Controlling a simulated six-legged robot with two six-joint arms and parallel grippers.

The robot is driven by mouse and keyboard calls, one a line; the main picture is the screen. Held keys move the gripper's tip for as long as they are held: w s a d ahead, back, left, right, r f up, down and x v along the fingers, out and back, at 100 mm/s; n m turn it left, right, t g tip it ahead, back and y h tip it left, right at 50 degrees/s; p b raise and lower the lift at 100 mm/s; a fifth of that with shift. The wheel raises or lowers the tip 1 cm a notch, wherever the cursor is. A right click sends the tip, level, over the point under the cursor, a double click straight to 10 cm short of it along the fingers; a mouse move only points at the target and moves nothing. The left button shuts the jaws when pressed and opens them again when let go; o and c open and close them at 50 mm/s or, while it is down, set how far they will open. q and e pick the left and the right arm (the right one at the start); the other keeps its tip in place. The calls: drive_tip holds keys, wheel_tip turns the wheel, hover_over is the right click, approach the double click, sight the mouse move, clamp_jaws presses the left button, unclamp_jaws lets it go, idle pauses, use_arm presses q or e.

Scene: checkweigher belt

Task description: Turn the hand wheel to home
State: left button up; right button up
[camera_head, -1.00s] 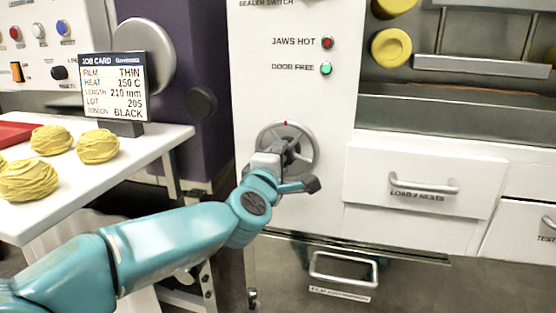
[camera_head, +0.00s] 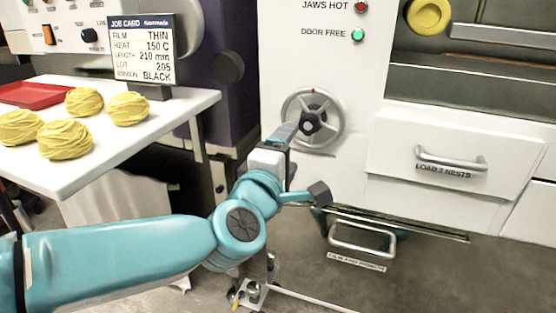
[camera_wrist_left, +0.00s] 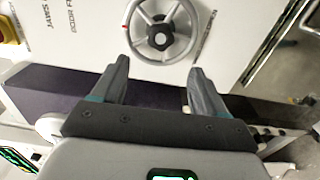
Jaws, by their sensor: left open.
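The hand wheel (camera_head: 313,118) is a grey ring with a dark hub on the white front panel. A red mark shows at the top of its rim in the head view. In the left wrist view the wheel (camera_wrist_left: 163,30) sits beyond the fingertips, near the top edge. My left gripper (camera_head: 287,132) is in front of the wheel, at its lower left. My right gripper is in neither view.
A white drawer (camera_head: 440,165) with a bar handle is right of the wheel, and a lower handle (camera_head: 360,238) is below. At left a white table (camera_head: 150,150) holds several yellow nests, a red tray (camera_head: 35,94) and the job card (camera_head: 142,48).

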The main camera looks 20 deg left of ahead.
use_arm(q)
drive_tip(key=s, duration=0.5)
drive_tip(key=shift+p, duration=0.35)
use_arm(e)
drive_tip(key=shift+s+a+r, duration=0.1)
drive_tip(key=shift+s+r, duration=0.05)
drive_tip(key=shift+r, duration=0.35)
